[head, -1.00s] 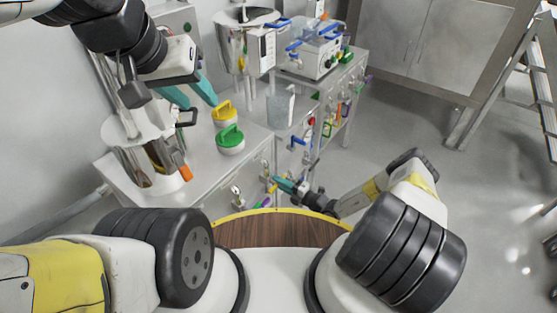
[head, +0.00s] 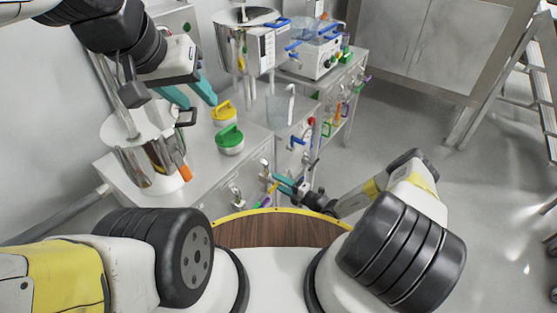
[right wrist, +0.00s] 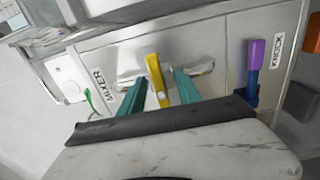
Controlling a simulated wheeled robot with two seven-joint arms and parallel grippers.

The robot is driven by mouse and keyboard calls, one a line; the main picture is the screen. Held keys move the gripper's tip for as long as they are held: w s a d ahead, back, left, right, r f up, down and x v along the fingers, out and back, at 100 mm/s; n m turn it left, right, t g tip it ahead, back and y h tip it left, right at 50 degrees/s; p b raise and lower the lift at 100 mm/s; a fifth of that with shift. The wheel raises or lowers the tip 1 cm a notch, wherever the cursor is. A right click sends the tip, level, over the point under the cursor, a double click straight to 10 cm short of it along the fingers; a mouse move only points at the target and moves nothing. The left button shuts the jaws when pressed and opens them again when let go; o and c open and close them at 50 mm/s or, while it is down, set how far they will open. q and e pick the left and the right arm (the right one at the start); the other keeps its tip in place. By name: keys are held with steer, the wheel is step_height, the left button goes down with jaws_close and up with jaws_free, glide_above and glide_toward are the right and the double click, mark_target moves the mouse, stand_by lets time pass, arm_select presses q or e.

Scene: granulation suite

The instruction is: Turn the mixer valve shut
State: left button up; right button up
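A yellow valve lever (right wrist: 157,80) stands on the grey cabinet front in the right wrist view. A label reading MIXER (right wrist: 103,86) is on the panel to its left. My right gripper (right wrist: 158,90) is open, with one teal finger on each side of the lever and a visible gap on both sides. In the head view this gripper (head: 284,183) is at the low cabinet front, partly covering the lever. My left gripper (head: 191,95) is open and empty above the left worktop.
A purple and blue handle (right wrist: 254,72) is close to the right of the lever. A green part (right wrist: 93,101) is at the left. Yellow-lidded (head: 223,112) and green-lidded (head: 230,140) pots and a clear jug (head: 281,108) stand on top. Floor at the right is open before a ladder (head: 500,80).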

steer(key=v, duration=0.7)
steer(key=shift+d, duration=0.3)
steer(key=shift+s, duration=0.15)
step_height(320, 180, up, 32)
steer(key=s+d+n+g+h, duration=0.15)
steer(key=n+g, duration=0.45)
steer(key=n, duration=0.7)
steer(key=s+n+g+h, duration=0.1)
steer(key=n+g+h, duration=0.3)
steer(key=n, duration=0.8)
steer(key=s+d+r+n+t+h, duration=0.2)
steer(key=s+r+n+h, duration=0.1)
steer(key=s+r+n, duration=0.6)
steer(key=s+d+r+n+t+h, duration=0.3)
steer(key=s+r+n, duration=0.7)
steer(key=r, duration=0.4)
steer(key=shift+s+r+t+h, duration=0.3)
steer(key=shift+s+r+h, duration=0.15)
steer(key=shift+s, duration=0.1)
